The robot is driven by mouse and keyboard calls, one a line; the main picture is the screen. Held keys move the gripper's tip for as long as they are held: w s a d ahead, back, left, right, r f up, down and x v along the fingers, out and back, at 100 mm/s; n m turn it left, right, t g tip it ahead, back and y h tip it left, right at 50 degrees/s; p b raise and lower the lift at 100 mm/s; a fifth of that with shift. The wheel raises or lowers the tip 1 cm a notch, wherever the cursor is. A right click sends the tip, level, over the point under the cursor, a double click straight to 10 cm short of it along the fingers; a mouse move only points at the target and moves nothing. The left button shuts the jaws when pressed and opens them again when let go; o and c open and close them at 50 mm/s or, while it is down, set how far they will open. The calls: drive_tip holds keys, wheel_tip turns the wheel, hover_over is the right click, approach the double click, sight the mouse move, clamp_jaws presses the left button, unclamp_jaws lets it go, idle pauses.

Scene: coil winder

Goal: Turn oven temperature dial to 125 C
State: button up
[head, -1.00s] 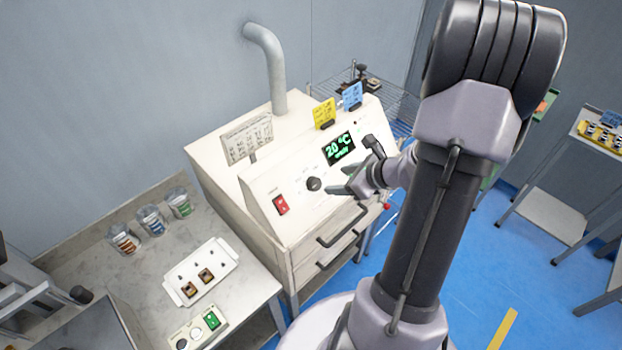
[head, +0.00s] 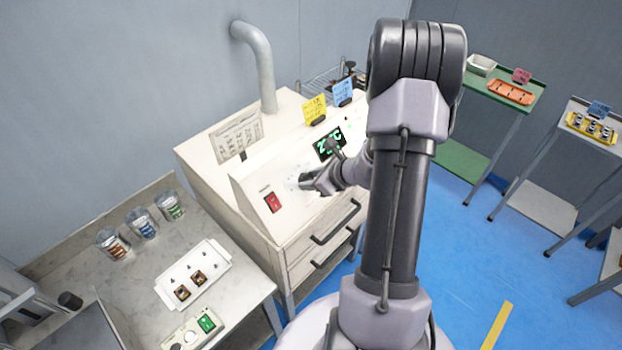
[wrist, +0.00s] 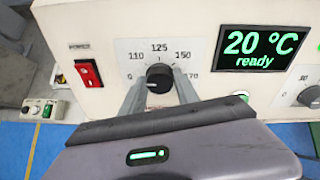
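The black temperature dial (wrist: 158,78) is on the oven's slanted cream front panel. Its scale shows 110, 125 at the top, 150 and 170; which mark the dial points to is hard to tell. My gripper (wrist: 159,80) has one finger on each side of the dial, with narrow gaps showing, and looks open around it. In the head view my gripper (head: 302,183) is at the panel and hides the dial. The green display (wrist: 262,47) reads 20 °C, ready.
A red power switch (wrist: 88,73) is left of the dial, and a second knob (wrist: 310,96) is at the right edge. Drawer handles (head: 336,222) stick out below the panel. A white tray (head: 214,255) lies on the left bench.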

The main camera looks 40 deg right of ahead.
clamp_jaws()
drive_tip(key=m+p, duration=0.2)
drive_tip(key=m, duration=0.2)
drive_tip(key=shift+d+y, duration=0.1)
drive_tip(key=shift+y, duration=0.2)
drive_tip(key=m+p, duration=0.2)
drive_tip(key=m, duration=0.2)
drive_tip(key=shift+t, duration=0.3)
drive_tip(key=m+p, duration=0.2)
drive_tip(key=m, duration=0.2)
drive_tip(key=shift+s+d+m+y, duration=0.1)
drive_tip(key=shift+m+y, duration=0.3)
drive_tip(key=shift+f+m+t+p, duration=0.1)
drive_tip(key=shift+m+t+p, duration=0.25)
drive_tip(key=shift+m, duration=0.75)
drive_tip(key=shift+f+m+t+p, duration=0.15)
drive_tip(key=shift+m+p, duration=0.25)
drive_tip(key=shift+m, duration=0.7)
